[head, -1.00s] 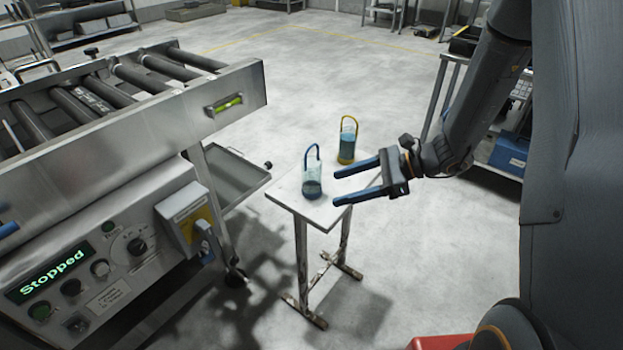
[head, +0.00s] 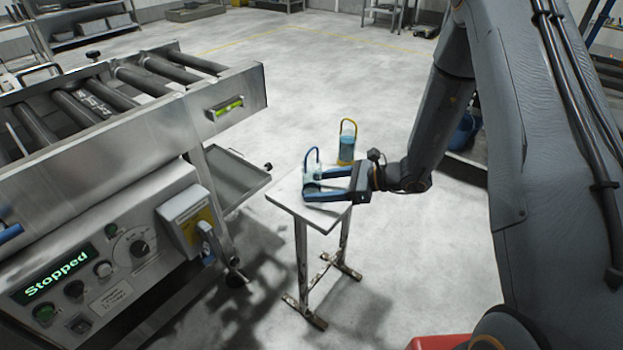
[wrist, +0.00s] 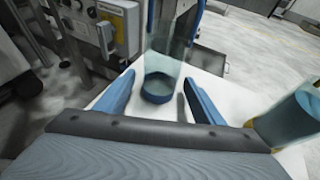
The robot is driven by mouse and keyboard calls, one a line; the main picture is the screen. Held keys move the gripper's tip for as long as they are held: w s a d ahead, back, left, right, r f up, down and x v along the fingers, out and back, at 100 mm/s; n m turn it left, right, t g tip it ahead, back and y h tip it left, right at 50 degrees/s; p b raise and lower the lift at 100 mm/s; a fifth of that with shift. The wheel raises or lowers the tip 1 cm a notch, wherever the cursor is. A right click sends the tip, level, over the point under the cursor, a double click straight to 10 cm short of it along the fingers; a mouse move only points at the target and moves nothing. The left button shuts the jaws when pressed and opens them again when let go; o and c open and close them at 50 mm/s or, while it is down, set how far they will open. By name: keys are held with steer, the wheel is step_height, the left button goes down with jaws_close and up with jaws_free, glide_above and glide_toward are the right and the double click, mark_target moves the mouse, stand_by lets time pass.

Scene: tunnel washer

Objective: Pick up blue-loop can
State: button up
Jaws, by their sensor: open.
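The blue-loop can (head: 312,170) is a clear container with a dark base and a blue loop handle. It stands upright on a small white table (head: 325,213). In the wrist view the can (wrist: 160,86) stands at the far end of the gap between my fingers, its base near the fingertips. My gripper (head: 305,185) is open, with blue fingers reaching left around or beside the can and partly hiding it in the head view. The wrist view shows the gripper (wrist: 160,98) with the fingers apart and nothing clamped.
A second can (head: 347,150) with a yellow loop stands behind on the same table; it shows at the right in the wrist view (wrist: 290,118). A roller conveyor (head: 130,110) and a control panel reading "Stopped" (head: 62,275) are at the left. Open floor lies behind the table.

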steer(key=c, duration=1.1)
steer(key=shift+c, duration=0.2)
steer(key=shift+r, duration=0.1)
